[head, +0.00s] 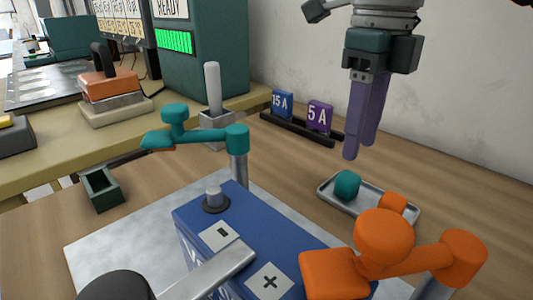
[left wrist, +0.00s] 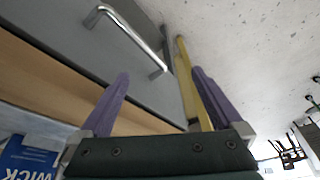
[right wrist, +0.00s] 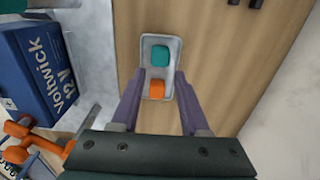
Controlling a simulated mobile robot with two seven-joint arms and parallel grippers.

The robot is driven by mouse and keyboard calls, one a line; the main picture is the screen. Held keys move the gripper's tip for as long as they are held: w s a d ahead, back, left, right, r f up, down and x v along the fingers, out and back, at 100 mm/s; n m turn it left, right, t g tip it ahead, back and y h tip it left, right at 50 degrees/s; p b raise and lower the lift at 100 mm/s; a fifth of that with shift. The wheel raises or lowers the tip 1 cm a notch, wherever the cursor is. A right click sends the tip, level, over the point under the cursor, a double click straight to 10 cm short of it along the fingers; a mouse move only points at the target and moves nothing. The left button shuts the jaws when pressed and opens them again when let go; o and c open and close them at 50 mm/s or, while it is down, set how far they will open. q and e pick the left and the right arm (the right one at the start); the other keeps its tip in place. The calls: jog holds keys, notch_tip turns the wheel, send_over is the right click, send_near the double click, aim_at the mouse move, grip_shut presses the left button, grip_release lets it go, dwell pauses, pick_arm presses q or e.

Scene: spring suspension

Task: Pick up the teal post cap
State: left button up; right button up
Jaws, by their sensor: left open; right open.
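The teal post cap (head: 347,185) sits in a small grey metal tray (head: 328,194) on the wooden table, beside an orange cap (head: 393,203). In the right wrist view the teal cap (right wrist: 160,55) lies at the tray's far end and the orange cap (right wrist: 157,89) at the near end. My right gripper (head: 358,152) is open and empty, with its purple fingers above the tray. In the right wrist view its fingers (right wrist: 158,95) stand apart to either side of the tray. My left gripper (left wrist: 160,80) is open and empty, away from the table.
A blue battery (head: 255,240) stands on a metal plate left of the tray. An orange clamp (head: 385,240) and a teal clamp (head: 200,135) are near it. Blue and purple fuses (head: 318,117) stand in a dark rack behind. Table right of the tray is clear.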

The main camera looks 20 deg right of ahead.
aim_at(349, 176)
jog(key=f, duration=0.7)
jog(key=shift+w, duration=0.2)
jog(key=shift+c, duration=0.3)
grip_shut()
